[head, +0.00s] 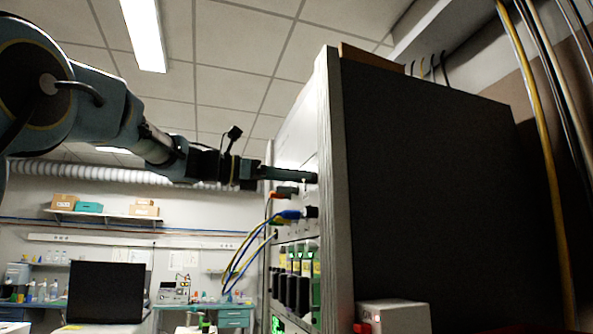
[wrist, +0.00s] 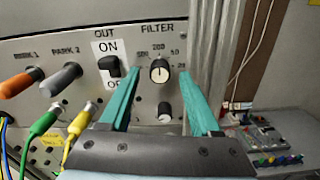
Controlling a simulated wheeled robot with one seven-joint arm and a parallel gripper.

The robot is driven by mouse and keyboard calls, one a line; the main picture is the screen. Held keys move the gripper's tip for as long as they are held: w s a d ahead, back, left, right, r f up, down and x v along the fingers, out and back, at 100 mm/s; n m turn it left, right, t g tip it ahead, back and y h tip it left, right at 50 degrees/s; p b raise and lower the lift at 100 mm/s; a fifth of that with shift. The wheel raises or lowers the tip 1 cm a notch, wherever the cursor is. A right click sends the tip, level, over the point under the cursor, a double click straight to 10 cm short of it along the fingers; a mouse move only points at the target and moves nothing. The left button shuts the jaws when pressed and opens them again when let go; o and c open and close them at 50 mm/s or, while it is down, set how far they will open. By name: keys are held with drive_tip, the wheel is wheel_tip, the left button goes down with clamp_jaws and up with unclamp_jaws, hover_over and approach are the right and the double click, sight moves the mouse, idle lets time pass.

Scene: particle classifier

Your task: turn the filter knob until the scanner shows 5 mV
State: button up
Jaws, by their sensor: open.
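The filter knob (wrist: 159,71) is a round black knob with a pale face, under the FILTER label in the wrist view. Its dark pointer mark points roughly up, towards the 200 mark. My gripper (wrist: 158,75) is open, with one teal finger on each side of the knob. I cannot tell whether the fingers touch it. In the head view my gripper (head: 312,177) reaches the front of the tall rack (head: 334,200), which is seen edge-on there. No readable scanner value shows in either view.
An orange plug (wrist: 20,82), a grey plug (wrist: 60,79), a green plug (wrist: 43,124) and a yellow plug (wrist: 78,124) crowd the left. Cables hang below my gripper.

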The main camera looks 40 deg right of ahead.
drive_tip(key=shift+s+d, duration=0.15)
drive_tip(key=shift+d, duration=0.15)
drive_tip(key=shift+c, duration=0.2)
clamp_jaws()
